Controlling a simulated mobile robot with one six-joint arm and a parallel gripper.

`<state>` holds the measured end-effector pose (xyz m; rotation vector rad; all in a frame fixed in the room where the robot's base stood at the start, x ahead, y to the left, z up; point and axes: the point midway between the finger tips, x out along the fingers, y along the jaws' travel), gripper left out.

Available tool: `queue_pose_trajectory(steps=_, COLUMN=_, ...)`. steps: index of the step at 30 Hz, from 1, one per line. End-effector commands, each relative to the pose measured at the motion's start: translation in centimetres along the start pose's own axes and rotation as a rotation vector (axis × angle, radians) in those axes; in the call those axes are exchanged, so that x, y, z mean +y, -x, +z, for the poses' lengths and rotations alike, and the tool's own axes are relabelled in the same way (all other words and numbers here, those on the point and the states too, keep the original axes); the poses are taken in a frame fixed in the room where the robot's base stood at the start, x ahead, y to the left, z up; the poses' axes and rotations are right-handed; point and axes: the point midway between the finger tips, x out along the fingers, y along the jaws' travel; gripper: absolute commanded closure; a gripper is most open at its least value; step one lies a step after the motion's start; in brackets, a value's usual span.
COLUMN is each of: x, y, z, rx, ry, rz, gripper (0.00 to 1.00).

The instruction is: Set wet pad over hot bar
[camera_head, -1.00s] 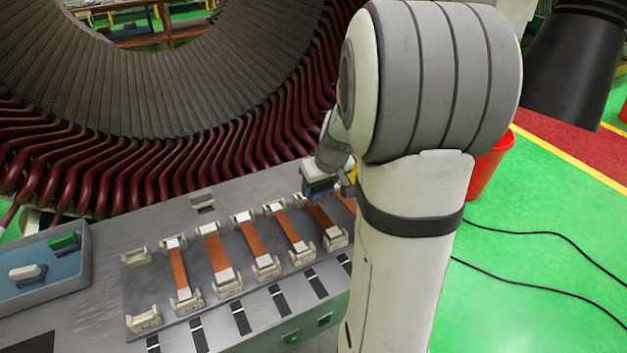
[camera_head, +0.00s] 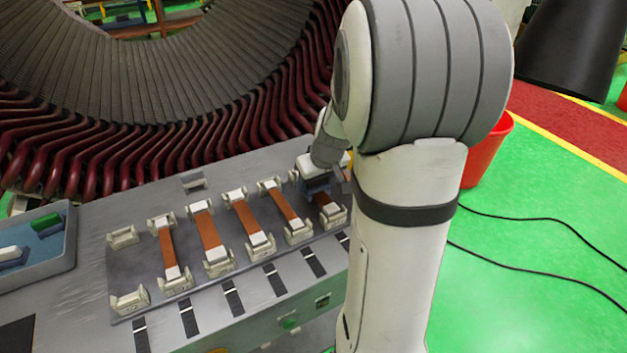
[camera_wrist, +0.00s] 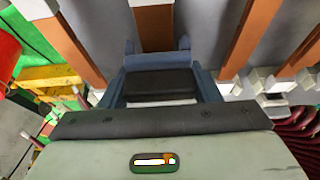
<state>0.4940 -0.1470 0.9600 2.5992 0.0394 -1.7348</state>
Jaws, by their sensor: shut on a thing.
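My gripper (camera_head: 323,158) is shut on a blue saddle-shaped pad piece (camera_head: 316,185), at the right of the bar rack in the head view. The wrist view shows this piece (camera_wrist: 163,84) as blue sides around a dark block. A copper bar (camera_head: 325,202) runs right under it, and also shows ahead of it in the wrist view (camera_wrist: 155,27). I cannot tell whether piece and bar touch. Several other copper bars (camera_head: 207,229) lie in pale end holders. Which bar is hot does not show. My arm hides the rack's right end.
A blue tray (camera_head: 70,232) at the left holds a green-topped piece (camera_head: 46,222) and a white-topped piece (camera_head: 12,255). The large stator (camera_head: 150,90) with red coil ends rises behind the bench. A red bucket (camera_head: 487,152) stands on the floor at right.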

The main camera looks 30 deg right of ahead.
Motion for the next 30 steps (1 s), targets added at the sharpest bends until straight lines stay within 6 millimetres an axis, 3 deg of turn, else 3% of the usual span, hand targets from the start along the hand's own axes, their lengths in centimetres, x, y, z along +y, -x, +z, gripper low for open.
queue_pose_trajectory(steps=3, x=0.0, y=0.1, z=-0.1, rx=0.001, ry=0.000, rz=0.000, gripper=0.68)
queue_pose_trajectory(steps=4, x=0.0, y=0.1, z=-0.1, rx=0.001, ry=0.000, rz=0.000, gripper=0.41)
queue_pose_trajectory(steps=12, x=-0.1, y=0.1, z=0.0, rx=0.000, ry=0.001, rz=0.000, gripper=0.19)
queue_pose_trajectory(steps=22, x=-0.1, y=0.7, z=-0.1, rx=0.003, ry=0.001, rz=0.000, gripper=0.18)
queue_pose_trajectory(steps=30, x=0.0, y=5.1, z=-0.1, rx=0.005, ry=0.001, rz=0.002, gripper=0.18)
